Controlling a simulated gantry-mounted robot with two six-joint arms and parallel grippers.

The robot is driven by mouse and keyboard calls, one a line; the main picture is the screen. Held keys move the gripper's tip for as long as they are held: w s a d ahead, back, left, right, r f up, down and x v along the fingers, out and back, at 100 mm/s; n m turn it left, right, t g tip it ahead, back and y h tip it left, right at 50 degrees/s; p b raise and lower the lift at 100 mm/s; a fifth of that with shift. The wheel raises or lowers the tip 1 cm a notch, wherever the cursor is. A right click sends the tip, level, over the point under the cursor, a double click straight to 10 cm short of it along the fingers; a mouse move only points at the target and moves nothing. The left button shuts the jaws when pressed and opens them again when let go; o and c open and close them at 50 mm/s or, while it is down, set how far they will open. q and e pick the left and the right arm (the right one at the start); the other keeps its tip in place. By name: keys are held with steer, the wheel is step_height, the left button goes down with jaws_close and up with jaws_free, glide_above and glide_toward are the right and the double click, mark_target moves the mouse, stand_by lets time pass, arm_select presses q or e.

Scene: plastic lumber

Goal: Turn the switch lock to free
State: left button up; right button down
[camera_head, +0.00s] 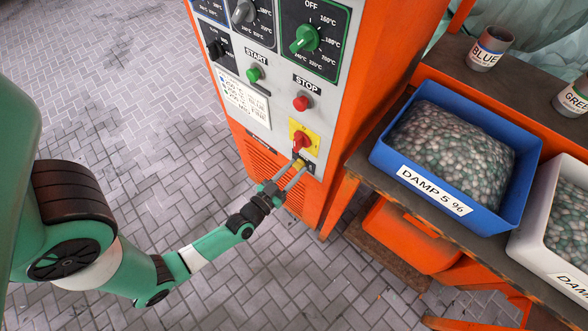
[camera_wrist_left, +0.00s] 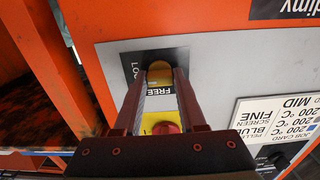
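The switch lock is a small yellow knob (camera_wrist_left: 160,70) on a black plate (camera_wrist_left: 135,57) low on the orange machine's grey panel. In the wrist view the word LOCK is at its left, partly hidden by a finger, and FREE is just below it, towards the red switch. My left gripper (camera_head: 299,164) is at the plate, with one finger on each side of the knob, seemingly closed on it. I cannot tell exactly which label the knob points to. The red switch (camera_head: 301,140) on its yellow plate is directly above the lock in the head view. My right gripper is not in view.
The red STOP button (camera_head: 302,103) and green START button (camera_head: 254,74) stand out above. At the right, a shelf holds a blue bin (camera_head: 383,158) of pellets, a white bin (camera_head: 526,246) and jars. The paved floor left of the machine is clear apart from my arm.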

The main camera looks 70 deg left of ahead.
arm_select(q)
jaws_close()
steer(key=shift+n, duration=0.4)
steer(key=shift+n+b, duration=1.95)
steer(key=shift+n, duration=6.65)
steer(key=o, duration=0.8)
jaws_free()
steer(key=shift+o, duration=0.2)
